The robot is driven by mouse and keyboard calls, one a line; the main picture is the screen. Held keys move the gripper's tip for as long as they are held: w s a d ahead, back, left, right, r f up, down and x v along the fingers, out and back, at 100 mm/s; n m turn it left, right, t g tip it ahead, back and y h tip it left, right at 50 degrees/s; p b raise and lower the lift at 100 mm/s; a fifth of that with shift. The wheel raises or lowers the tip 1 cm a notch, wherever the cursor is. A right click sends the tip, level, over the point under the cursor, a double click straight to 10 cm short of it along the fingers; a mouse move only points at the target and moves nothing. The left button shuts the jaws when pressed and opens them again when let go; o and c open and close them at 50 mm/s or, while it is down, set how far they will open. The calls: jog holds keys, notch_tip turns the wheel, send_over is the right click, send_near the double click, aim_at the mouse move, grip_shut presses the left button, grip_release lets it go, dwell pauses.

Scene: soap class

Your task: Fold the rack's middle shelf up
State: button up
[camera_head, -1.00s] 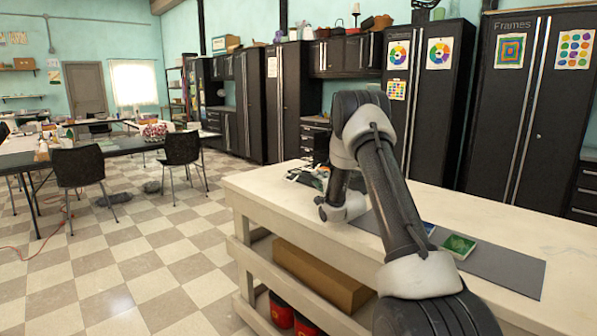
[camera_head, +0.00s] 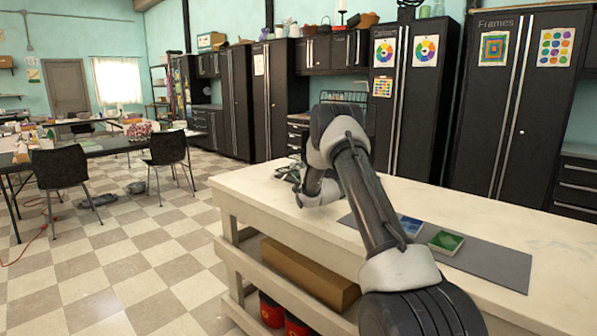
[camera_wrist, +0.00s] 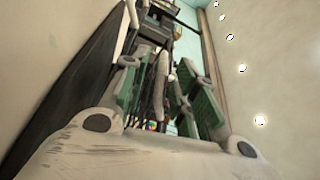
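A dark wire frame (camera_head: 357,97), perhaps the top of the rack, shows behind my arm in the camera_head view. The arm hides what is below it, and I cannot make out a middle shelf. My gripper hangs low over the left end of the pale workbench (camera_head: 245,184), mostly hidden by my wrist. In the wrist view my gripper (camera_wrist: 165,92) has its two fingers spread, with a gap between them. Thin rods and cluttered dark shapes lie beyond the fingers; I cannot tell whether they belong to the rack.
A grey mat (camera_head: 490,264) with a green packet (camera_head: 446,241) and a blue packet (camera_head: 410,226) lies on the bench. A cardboard box (camera_head: 305,275) and red tins (camera_head: 271,310) sit below. Black cabinets (camera_head: 420,110) line the wall.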

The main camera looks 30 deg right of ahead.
grip_shut()
